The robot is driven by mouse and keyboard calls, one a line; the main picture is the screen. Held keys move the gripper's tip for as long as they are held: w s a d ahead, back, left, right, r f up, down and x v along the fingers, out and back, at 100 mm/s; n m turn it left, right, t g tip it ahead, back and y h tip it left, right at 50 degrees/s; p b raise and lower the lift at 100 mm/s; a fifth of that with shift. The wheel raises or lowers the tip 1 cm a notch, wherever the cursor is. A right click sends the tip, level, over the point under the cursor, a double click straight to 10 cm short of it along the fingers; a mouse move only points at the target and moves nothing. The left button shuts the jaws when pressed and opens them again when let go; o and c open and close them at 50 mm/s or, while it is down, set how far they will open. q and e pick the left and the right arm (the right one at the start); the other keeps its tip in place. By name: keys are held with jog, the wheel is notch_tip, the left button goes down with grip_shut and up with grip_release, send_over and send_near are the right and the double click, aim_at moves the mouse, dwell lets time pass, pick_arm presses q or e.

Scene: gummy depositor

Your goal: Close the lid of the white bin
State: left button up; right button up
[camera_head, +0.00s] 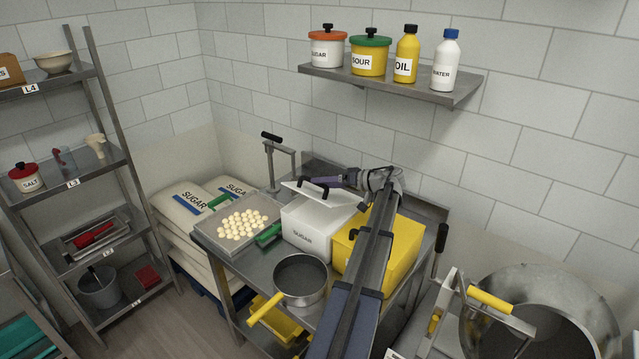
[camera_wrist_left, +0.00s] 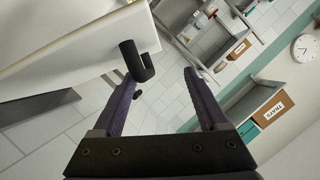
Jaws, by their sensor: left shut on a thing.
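The lid's black handle (camera_head: 311,187) is at my left gripper (camera_head: 330,182), which reaches in over the yellow bin. In the left wrist view the lid (camera_wrist_left: 70,55) fills the upper left, with its black hooked handle (camera_wrist_left: 137,62) by the left finger of my left gripper (camera_wrist_left: 163,76). The left gripper is shut on the handle. My right gripper is not in view.
A yellow bin (camera_head: 405,245) stands right of the white bin, under my left arm. A pot (camera_head: 300,278) with a yellow handle is in front. A tray (camera_head: 208,238) of pale balls is left. A wall shelf (camera_head: 395,84) with jars and bottles hangs above.

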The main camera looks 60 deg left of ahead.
pick_arm(q)
jog(key=shift+v, duration=1.35)
jog(key=shift+s+d+r, duration=0.15)
jog(key=shift+d+r, duration=0.05)
jog(key=shift+d, duration=0.15)
jog(key=shift+a+f, duration=0.15)
jog(key=shift+a, duration=0.05)
